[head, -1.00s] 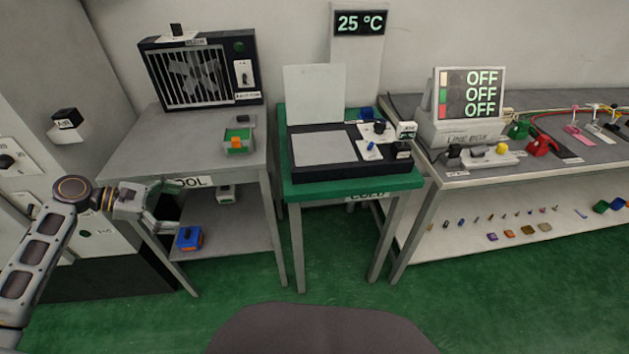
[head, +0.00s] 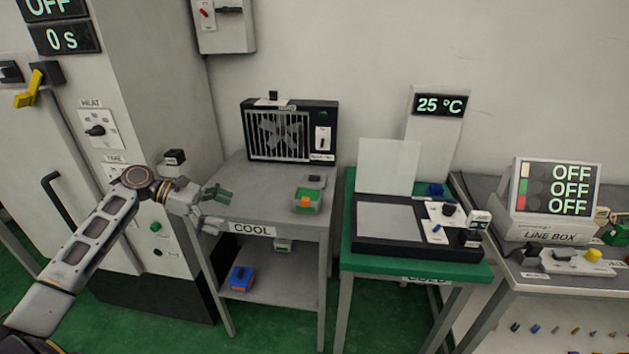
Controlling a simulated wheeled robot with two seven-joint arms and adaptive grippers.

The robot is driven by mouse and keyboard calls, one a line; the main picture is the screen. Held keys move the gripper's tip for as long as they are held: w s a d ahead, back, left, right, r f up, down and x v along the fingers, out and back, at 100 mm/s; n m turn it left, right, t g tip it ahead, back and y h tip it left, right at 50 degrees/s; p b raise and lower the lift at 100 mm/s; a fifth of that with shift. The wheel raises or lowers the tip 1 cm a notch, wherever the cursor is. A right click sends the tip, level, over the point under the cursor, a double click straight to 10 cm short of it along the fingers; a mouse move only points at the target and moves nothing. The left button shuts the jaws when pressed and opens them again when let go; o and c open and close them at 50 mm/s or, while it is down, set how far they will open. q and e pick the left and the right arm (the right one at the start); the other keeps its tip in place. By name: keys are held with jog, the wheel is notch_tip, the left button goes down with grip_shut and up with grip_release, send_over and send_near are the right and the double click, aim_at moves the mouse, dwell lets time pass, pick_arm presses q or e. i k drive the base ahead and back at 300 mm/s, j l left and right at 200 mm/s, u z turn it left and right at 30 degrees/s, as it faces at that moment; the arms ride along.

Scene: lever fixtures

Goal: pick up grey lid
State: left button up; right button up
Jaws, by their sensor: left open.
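I cannot tell for certain which thing is the grey lid. A small dark grey flat piece (head: 316,179) lies on the COOL table behind a green box (head: 306,201), which has an orange part at its front. A pale grey panel (head: 388,167) stands upright at the back of the device on the green table. My left gripper (head: 218,209) is open and empty, its fingers apart near the left front of the COOL table, left of the green box and touching nothing that I can see. My right gripper is not in view.
A black caged fan unit (head: 290,132) stands at the back of the COOL table (head: 262,210). A blue box (head: 241,278) sits on its lower shelf. A tall grey cabinet (head: 160,90) stands left.

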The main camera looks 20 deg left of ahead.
aim_at(309, 180)
jog(key=i, duration=1)
